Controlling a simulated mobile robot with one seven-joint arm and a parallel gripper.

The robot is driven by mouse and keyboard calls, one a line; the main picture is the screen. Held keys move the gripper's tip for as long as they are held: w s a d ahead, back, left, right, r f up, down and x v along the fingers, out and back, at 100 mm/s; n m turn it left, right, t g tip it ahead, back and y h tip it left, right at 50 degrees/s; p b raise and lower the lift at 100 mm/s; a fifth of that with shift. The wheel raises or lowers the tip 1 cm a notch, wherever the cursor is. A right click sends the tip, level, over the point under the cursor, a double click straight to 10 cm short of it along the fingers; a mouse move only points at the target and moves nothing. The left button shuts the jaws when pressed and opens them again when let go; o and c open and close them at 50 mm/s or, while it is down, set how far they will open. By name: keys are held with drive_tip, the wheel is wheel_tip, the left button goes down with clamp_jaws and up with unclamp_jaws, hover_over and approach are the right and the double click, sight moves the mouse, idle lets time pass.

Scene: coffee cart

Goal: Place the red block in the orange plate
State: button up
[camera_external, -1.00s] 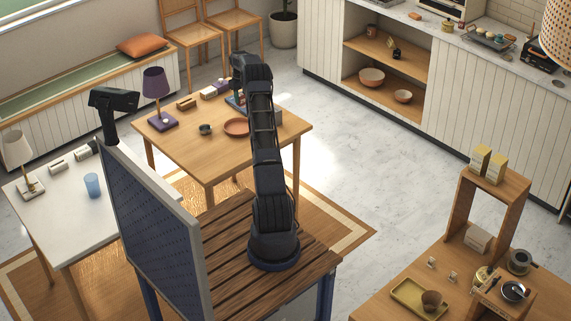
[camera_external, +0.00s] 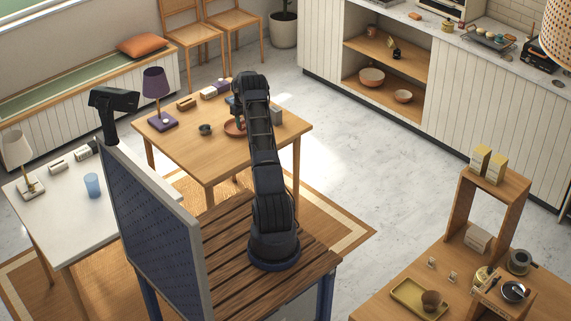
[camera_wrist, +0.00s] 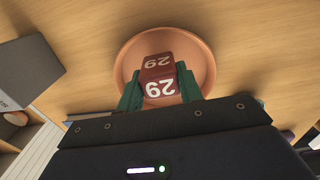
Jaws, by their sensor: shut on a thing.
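The red block (camera_wrist: 159,82), marked with a white 29, is between the green fingertips of my gripper (camera_wrist: 160,92) in the wrist view. My gripper is shut on it. The orange plate (camera_wrist: 203,52) lies behind and around the block in that view, so the block is over the plate's inside. I cannot tell whether the block touches the plate. In the external view the plate (camera_external: 231,130) shows on the wooden table, partly covered by my arm, and the block is hidden there.
The wooden table (camera_external: 185,150) also holds a purple lamp (camera_external: 155,90), a small dark cup (camera_external: 205,129), a brown box (camera_external: 187,103) and a grey block (camera_external: 276,115) right of the plate. Bare tabletop lies in front of the plate.

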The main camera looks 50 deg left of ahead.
sight(242, 120)
drive_tip(key=shift+f, duration=0.55)
drive_tip(key=o, duration=1)
drive_tip(key=shift+f, duration=0.15)
wheel_tip(242, 120, up, 12)
drive_tip(key=shift+r, duration=0.2)
